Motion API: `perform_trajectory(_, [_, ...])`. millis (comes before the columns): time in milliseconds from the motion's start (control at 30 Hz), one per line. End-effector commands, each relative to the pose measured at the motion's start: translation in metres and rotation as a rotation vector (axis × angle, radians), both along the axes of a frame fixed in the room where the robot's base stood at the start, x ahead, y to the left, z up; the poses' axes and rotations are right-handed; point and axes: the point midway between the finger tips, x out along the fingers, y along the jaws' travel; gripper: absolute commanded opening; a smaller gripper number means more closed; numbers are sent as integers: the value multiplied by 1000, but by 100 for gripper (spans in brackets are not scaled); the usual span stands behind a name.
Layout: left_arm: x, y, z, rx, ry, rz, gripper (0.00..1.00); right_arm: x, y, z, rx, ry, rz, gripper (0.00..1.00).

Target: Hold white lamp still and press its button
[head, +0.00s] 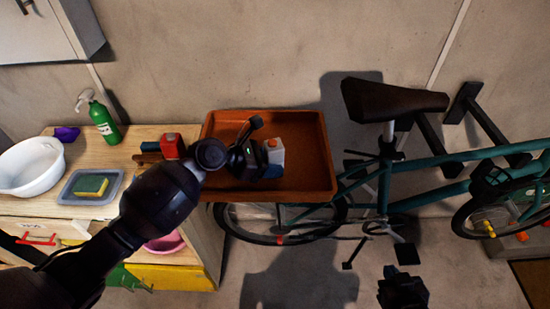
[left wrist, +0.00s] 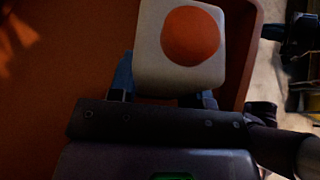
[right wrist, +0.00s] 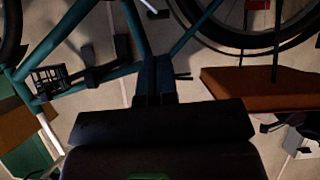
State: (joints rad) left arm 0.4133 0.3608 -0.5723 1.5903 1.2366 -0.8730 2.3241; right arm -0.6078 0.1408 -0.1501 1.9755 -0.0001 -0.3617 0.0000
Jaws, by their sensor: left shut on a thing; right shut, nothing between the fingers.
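The white lamp (head: 275,153) is a small white block with an orange round button (head: 272,143) on top. It is at the orange-brown tray (head: 318,170). My left gripper (head: 262,160) is shut on the lamp. In the left wrist view the lamp (left wrist: 150,60) sits between the fingers, its orange button (left wrist: 190,36) facing the camera and uncovered. My right gripper (head: 402,288) is low at the front, right of the tray and apart from the lamp. In the right wrist view its fingers (right wrist: 154,75) are shut and empty.
A teal bicycle (head: 430,170) with a dark saddle stands right of the tray. A wooden cabinet (head: 120,155) at left carries a white basin (head: 30,166), a green bottle (head: 104,124), a sponge dish (head: 90,187) and a red block (head: 172,146).

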Motion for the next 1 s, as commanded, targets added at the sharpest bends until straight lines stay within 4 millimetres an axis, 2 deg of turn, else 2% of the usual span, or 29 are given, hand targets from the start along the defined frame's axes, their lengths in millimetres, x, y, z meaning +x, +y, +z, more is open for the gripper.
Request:
perform_trajectory(200, [0, 0, -1, 2, 1, 0, 31, 3, 2, 0, -7, 5, 13, 0])
perform_trajectory(367, [0, 0, -1, 2, 1, 0, 31, 23, 25, 1, -35, 45, 109, 0])
perform_trajectory(500, [0, 0, -1, 1, 1, 0, 31, 49, 65, 4, -97, 109, 293, 0])
perform_trajectory(700, [0, 0, -1, 1, 0, 0, 31, 73, 125, 12, -228, 199, 633, 0])
perform_trajectory(900, [0, 0, -1, 1, 0, 0, 31, 81, 175, 26, -394, 260, 1014, 0])
perform_trajectory(1000, [0, 0, -1, 1, 0, 0, 31, 79, 194, 33, -488, 284, 1214, 0])
